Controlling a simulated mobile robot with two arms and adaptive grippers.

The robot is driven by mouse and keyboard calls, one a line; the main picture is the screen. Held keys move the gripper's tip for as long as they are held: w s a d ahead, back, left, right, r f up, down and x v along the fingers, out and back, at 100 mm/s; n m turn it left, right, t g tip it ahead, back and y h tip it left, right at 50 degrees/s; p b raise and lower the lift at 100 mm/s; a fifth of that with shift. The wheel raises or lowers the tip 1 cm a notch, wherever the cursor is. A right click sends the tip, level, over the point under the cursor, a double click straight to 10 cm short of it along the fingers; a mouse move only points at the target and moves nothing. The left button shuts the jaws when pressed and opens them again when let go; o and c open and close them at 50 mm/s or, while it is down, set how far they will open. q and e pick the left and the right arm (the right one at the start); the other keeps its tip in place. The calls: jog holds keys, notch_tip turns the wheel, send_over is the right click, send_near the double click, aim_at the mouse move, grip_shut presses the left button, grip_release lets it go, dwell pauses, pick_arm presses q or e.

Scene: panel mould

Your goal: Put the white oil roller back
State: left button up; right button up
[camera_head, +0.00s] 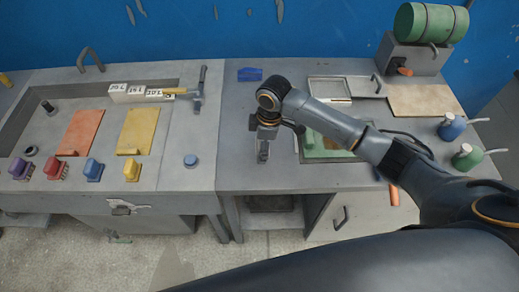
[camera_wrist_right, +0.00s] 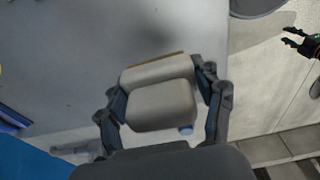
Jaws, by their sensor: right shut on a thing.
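My right gripper (camera_head: 264,152) hangs over the bare grey worktop, near the seam between the two benches. In the right wrist view, the right gripper (camera_wrist_right: 160,105) is shut on a pale grey-white roller (camera_wrist_right: 160,100) with a thin brown edge. The roller sits between both fingers. In the head view it is too small and covered to make out clearly. My left gripper (camera_wrist_right: 288,37) shows at the right edge of the right wrist view, with its fingers apart and empty; it is out of the head view.
Purple (camera_head: 19,168), red (camera_head: 53,168), blue (camera_head: 93,169) and yellow (camera_head: 131,171) handled tools line the left bench front. A hammer (camera_head: 198,92) lies behind. A blue holder (camera_head: 250,74) stands near the wall. Blue (camera_head: 451,127) and green (camera_head: 466,157) containers stand right.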

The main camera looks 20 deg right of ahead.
jog(key=shift+w+a+f, duration=0.2)
jog(key=shift+w+f, duration=0.15)
jog(key=shift+f, duration=0.05)
notch_tip(320, 180, down, 3)
jog(key=shift+f, duration=0.1)
jog(key=shift+f, duration=0.15)
jog(key=o, duration=1.1)
jog(key=shift+r, duration=0.2)
jog(key=r, duration=0.4)
jog(key=d+r, duration=0.1)
jog(key=r, duration=0.3)
jog(key=r+b, duration=0.1)
jog(key=r, duration=0.2)
jog(key=shift+s+d+r, duration=0.2)
jog(key=shift+r, duration=0.2)
